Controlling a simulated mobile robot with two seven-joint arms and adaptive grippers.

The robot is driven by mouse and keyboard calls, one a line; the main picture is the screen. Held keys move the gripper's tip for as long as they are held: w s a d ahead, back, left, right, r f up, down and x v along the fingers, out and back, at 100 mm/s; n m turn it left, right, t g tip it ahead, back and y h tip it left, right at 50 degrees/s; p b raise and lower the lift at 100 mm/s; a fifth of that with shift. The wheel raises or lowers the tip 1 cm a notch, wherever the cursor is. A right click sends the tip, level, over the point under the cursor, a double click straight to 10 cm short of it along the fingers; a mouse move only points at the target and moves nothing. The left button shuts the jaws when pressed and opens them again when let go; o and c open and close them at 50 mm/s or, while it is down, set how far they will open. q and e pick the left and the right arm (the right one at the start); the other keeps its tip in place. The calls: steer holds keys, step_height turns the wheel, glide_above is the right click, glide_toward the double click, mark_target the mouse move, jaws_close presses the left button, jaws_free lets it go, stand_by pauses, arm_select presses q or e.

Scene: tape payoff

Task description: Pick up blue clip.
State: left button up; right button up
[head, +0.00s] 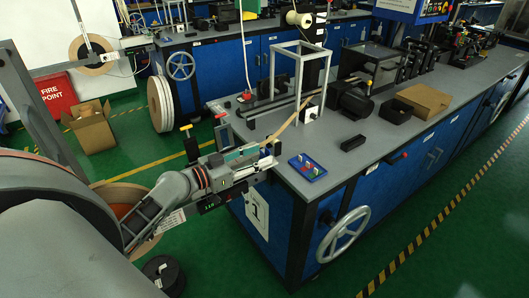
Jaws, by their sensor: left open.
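A small blue tray (307,168) lies on the near end of the bench, with a few small coloured clips standing in it; I see pale, red and green ones. I cannot pick out a blue clip against the blue tray. My left gripper (268,158) reaches in from the left to the bench's near left corner. It is open and left of the tray, apart from it. A small dark blue patch shows by its fingertips; I cannot tell what it is. My right gripper is not in view.
The grey bench top (362,160) is clear right of the tray. A small black block (353,143), a cardboard box (423,100) and a pale frame (297,75) stand further back. A handwheel (343,235) sticks out from the bench front. A tape reel (120,200) is partly hidden behind my arm.

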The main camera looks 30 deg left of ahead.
arm_select(q)
steer(key=shift+p+x, duration=0.3)
steer(key=shift+x, duration=1.15)
steer(key=c, duration=1.1)
